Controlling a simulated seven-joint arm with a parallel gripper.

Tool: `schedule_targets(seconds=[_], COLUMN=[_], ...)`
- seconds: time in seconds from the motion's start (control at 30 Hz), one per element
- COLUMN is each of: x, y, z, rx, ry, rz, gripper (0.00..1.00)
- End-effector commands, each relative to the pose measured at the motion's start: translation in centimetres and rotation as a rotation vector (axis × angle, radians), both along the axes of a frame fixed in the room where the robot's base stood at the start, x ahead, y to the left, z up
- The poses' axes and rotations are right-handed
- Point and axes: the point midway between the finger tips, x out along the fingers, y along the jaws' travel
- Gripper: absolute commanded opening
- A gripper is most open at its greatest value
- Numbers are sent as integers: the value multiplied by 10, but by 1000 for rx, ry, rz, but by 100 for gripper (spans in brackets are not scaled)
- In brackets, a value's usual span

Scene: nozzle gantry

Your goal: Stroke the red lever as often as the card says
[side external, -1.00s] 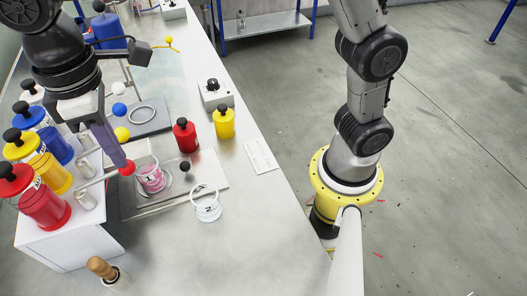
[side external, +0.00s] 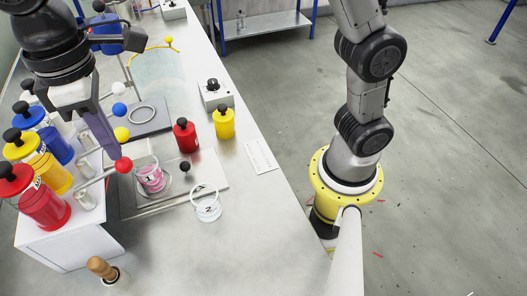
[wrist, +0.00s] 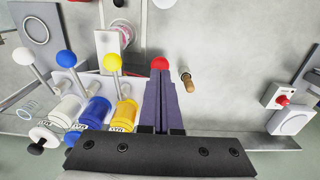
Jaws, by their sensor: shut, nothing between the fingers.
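The red lever's ball knob (side external: 124,165) is at the end of a rod from the red bottle's (side external: 42,202) pump, left of cup 1. My gripper (side external: 119,156) is shut and empty, its fingertips right at the red knob from above; whether they touch I cannot tell. In the wrist view the red knob (wrist: 160,63) shows just beyond the fingertips (wrist: 161,74). Cup 1 (side external: 151,182), with pink content, stands on a round spot of the plate beside the knob. Cup 2 (side external: 207,208) looks empty. The card (side external: 261,156) lies at the right; its print is too small to read.
Yellow (side external: 52,172) and blue (side external: 55,143) bottles stand beside the red one, with yellow (side external: 122,134), blue (side external: 119,110) and white (side external: 117,88) knobs. Small red (side external: 185,137) and yellow (side external: 224,124) bottles and a dial box (side external: 215,94) stand right. A wooden-handled tool (side external: 102,268) stands in front.

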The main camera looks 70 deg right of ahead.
Motion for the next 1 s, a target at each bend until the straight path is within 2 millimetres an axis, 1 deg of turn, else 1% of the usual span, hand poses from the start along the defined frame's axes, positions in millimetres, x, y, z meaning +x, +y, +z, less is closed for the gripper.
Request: schedule_targets(seconds=[1.0], x=[0], y=[0], z=[-47], rx=[-1], ry=[1], rz=[0], gripper=[0])
